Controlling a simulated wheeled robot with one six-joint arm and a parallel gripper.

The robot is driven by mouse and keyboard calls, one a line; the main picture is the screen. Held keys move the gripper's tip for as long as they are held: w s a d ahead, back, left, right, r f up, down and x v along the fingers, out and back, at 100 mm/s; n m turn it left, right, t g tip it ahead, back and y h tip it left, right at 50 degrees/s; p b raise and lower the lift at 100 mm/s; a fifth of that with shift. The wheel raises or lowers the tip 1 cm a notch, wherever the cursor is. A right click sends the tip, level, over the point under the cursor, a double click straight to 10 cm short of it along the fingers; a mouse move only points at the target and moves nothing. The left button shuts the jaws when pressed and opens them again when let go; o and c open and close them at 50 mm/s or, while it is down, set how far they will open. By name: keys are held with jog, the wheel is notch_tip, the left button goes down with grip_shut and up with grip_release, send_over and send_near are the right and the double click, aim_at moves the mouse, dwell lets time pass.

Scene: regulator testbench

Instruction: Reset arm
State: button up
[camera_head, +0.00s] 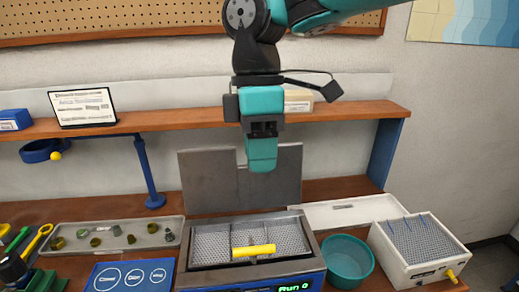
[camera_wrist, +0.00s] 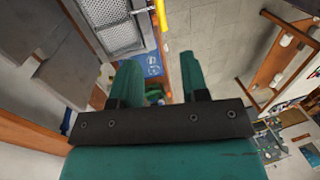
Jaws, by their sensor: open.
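My gripper (camera_head: 262,158) hangs with its teal fingers pointing down, above and behind the open metal basin (camera_head: 253,228) on the bench. In the wrist view my gripper (camera_wrist: 160,78) shows two teal fingers spread apart with nothing between them. The basin has mesh baskets inside and a yellow handle (camera_head: 254,250) at its middle. A green display on its blue front reads "Run 0". The basin's mesh also shows at the top of the wrist view (camera_wrist: 112,22).
A wooden shelf (camera_head: 345,107) runs behind my gripper, with a framed sign (camera_head: 83,107). A grey tray of small fittings (camera_head: 88,238), a blue mat with circles (camera_head: 130,276), a teal bowl (camera_head: 347,262) and a white box with a mesh top (camera_head: 417,250) stand around the basin.

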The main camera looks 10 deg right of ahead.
jog(key=s+d+f+m+t+y+b, duration=0.2)
jog(key=s+d+f+m+y+b, duration=0.2)
jog(key=s+d+f+m+b, duration=0.2)
jog(key=s+d+f+m, duration=0.2)
jog(key=s+f+m, duration=0.2)
jog(key=s+f, duration=0.2)
jog(key=shift+s+f+m, duration=0.25)
jog(key=shift+s+m, duration=0.05)
jog(key=shift+s, duration=0.5)
